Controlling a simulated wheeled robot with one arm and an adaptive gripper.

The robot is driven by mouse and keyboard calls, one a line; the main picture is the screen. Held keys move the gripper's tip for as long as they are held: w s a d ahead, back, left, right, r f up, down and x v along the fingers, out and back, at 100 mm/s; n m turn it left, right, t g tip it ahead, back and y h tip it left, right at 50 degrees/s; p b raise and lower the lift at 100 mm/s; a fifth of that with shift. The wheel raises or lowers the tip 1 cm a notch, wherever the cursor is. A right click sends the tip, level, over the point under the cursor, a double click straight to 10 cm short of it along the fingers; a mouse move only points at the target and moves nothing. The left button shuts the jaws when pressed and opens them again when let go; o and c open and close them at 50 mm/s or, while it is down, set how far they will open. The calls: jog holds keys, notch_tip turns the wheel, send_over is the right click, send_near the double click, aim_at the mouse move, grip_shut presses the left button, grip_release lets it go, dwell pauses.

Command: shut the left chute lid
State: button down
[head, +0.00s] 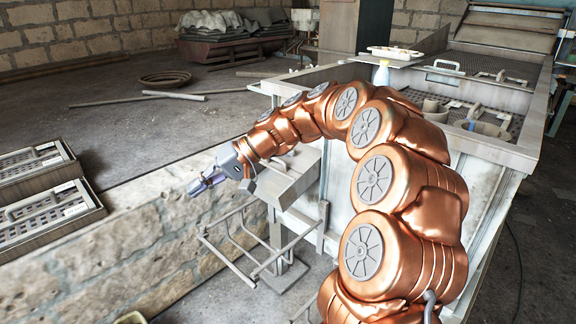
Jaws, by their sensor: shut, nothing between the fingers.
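A grey metal chute (291,182) juts out from the left side of the long bench, above a wire frame. My gripper (203,186) is shut and empty. It hangs in the air to the left of the chute, apart from it, with its fingers pointing left and down.
The bench (498,93) holds grated trays, a white bottle (381,73) and cups. A wire rack (237,240) stands below the chute. A low stone wall (150,235) and two slatted boxes (45,215) lie to the left. Pipes lie on the open floor behind.

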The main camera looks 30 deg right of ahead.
jog(key=w+d+f+m+t+b, duration=0.2)
jog(key=w+d+f+t+b, duration=0.15)
jog(key=w+d, duration=0.7)
jog(key=m+t+h+b, duration=0.4)
jog(key=t, duration=0.4)
send_near(282, 161)
jog(key=d, duration=0.3)
jog(key=shift+w+r, duration=0.25)
jog(key=shift+w, duration=0.1)
jog(key=p+x, duration=0.1)
jog(key=x, duration=0.8)
jog(key=shift+w+a, duration=0.3)
jog(key=shift+f, duration=0.1)
jog(key=a+b, duration=0.2)
jog(key=f+b, duration=0.1)
jog(key=shift+s+a, duration=0.3)
jog(key=shift+a, duration=0.1)
jog(key=s+a+f+b, duration=0.1)
jog(key=a+b, duration=0.4)
jog(key=a, duration=0.1)
jog(key=shift+s+a+f+b, duration=0.15)
jog(key=shift+s+f+b, duration=0.15)
jog(key=shift+f, duration=0.05)
jog(key=shift+a, duration=0.15)
